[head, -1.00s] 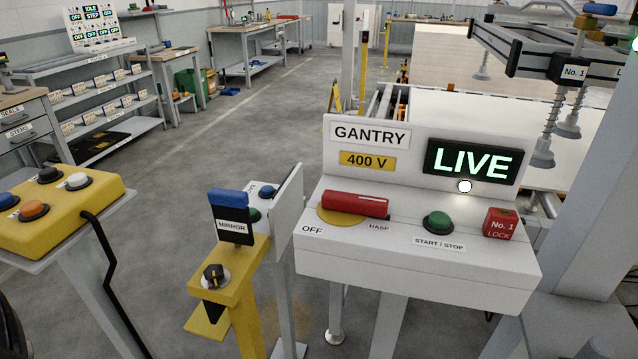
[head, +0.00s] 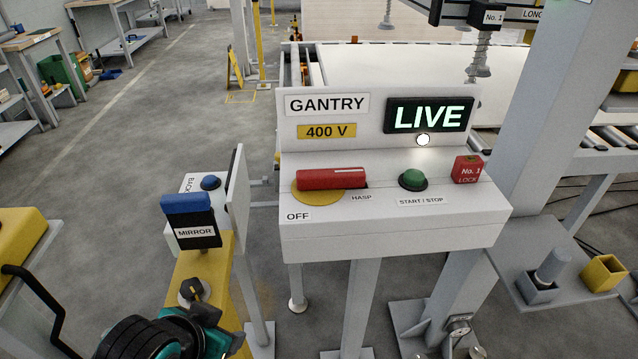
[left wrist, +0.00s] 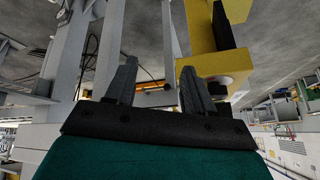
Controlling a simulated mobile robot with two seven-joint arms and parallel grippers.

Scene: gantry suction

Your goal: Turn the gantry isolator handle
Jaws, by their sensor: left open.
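The gantry isolator's red handle (head: 331,178) lies across a yellow disc (head: 312,196) on the white gantry console (head: 390,240). The label OFF is at its lower left and HASP is by its right end. The display (head: 429,115) reads LIVE. My left arm shows at the bottom of the head view, with its dark and teal end by the yellow mirror post; its fingertips are not clear there. In the left wrist view my left gripper (left wrist: 157,90) is open with nothing between its fingers. It is apart from the handle. My right gripper is not in view.
A green start/stop button (head: 412,179) and a red No. 1 lock (head: 467,169) sit right of the handle. The yellow post with the blue-topped MIRROR unit (head: 190,220) and a white panel (head: 237,200) stand left of the console, near my left arm.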

